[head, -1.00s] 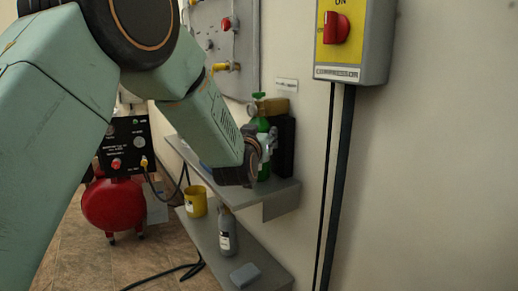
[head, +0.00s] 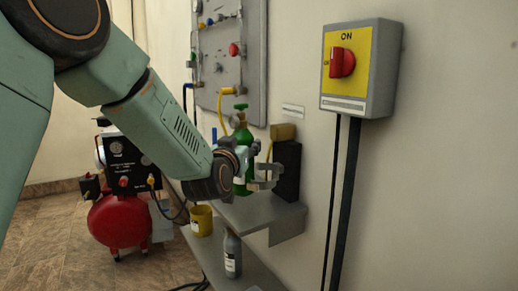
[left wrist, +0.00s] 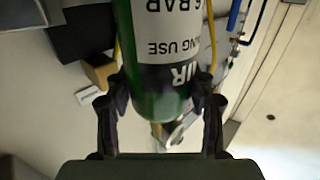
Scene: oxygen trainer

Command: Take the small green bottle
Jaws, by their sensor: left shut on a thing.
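The small green bottle (head: 242,137) has a green valve and gauge on top and stands upright over the upper grey shelf (head: 262,215) in the head view. My left gripper (head: 262,172) is at its body and hides part of it. In the left wrist view the bottle (left wrist: 158,75), with a white label, appears upside down between the two dark fingers of my left gripper (left wrist: 160,108), which are shut on it. I cannot tell whether its base touches the shelf. My right gripper is not in view.
A black box (head: 287,170) stands close to the right of the bottle, by the wall. A yellow cup (head: 201,221) and a grey bottle (head: 232,256) are on the lower shelf. A red compressor tank (head: 117,220) stands on the floor.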

